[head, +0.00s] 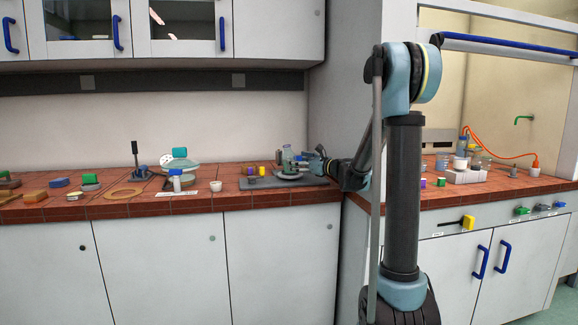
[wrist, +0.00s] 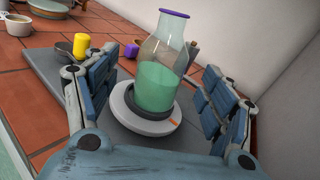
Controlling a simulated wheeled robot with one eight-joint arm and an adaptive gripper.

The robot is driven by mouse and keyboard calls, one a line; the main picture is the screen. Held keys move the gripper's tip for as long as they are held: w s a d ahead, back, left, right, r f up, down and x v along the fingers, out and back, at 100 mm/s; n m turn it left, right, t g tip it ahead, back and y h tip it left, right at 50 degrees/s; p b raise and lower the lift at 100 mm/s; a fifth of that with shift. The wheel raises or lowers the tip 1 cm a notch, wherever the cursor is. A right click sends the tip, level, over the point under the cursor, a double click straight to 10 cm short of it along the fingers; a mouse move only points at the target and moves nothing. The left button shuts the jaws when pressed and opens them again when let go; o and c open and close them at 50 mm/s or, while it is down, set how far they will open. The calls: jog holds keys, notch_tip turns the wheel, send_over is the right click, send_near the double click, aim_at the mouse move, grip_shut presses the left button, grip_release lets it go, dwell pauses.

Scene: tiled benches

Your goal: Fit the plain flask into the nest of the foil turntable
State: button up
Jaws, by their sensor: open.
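The flask (wrist: 160,70) is clear, with a purple rim and pale green liquid. In the wrist view it stands on the foil turntable (wrist: 118,102), a pale round disc with an orange mark. Its base sits inside the dark raised ring on the disc, and it looks upright. My gripper (wrist: 160,82) is open, with one finger on each side of the flask and visible gaps to the glass. In the head view, my gripper (head: 311,164) is at the right of the small flask (head: 287,155) and turntable (head: 289,174); details there are too small to tell.
The turntable stands on a grey board (head: 262,184). A yellow cylinder (wrist: 81,46), a purple block (wrist: 131,50) and a small dark bowl (wrist: 63,49) are nearby. A white wall rises close on the right. More items lie along the tiled bench to the left.

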aim_at(290, 154)
jog(key=shift+x, duration=3.1)
jog(key=shift+w+d+r, duration=0.1)
jog(key=shift+r, duration=0.1)
jog(key=shift+c, duration=0.3)
jog(key=c, duration=1.4)
notch_tip(290, 154, up, 10)
jog(key=shift+f, duration=0.2)
jog(key=shift+w+d+f+m, duration=0.1)
jog(key=shift+f+m, duration=0.25)
jog(key=shift+f, duration=1)
jog(key=shift+w+d+f+m, duration=0.1)
jog(key=shift+f+m, duration=0.2)
jog(key=shift+f, duration=1.05)
jog(key=shift+w+d+f+m, duration=0.1)
jog(key=shift+f+m, duration=0.25)
jog(key=shift+f, duration=0.95)
